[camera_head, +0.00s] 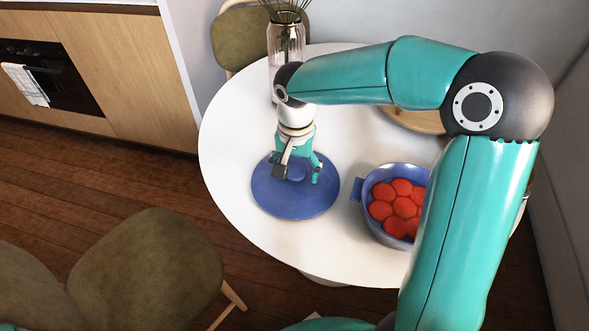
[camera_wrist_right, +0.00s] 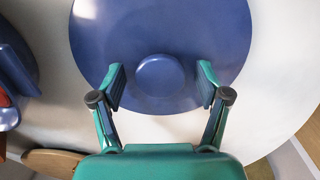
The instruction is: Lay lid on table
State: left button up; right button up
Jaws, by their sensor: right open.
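The blue round lid (camera_head: 272,200) lies flat on the white round table (camera_head: 228,120), knob up, as far as I can tell. In the right wrist view the lid (camera_wrist_right: 120,35) shows its round knob (camera_wrist_right: 160,75) between my spread fingertips. My right gripper (camera_head: 297,172) is above the lid, pointing down. In the right wrist view the gripper (camera_wrist_right: 161,82) is open, one finger on each side of the knob, with gaps to it. The blue pot (camera_head: 374,222), holding several red round pieces (camera_head: 398,205), stands uncovered to the right of the lid. My left gripper is not seen.
A glass vase (camera_head: 285,45) with stems stands at the table's back edge. A wooden board (camera_head: 412,119) lies behind the pot, partly hidden by my right arm. A green chair (camera_head: 145,265) is at the front left. The table's left side is clear.

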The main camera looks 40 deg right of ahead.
aim_at(295, 171)
notch_tip(295, 171, up, 12)
jog(key=p, duration=0.2)
dwell(0.6)
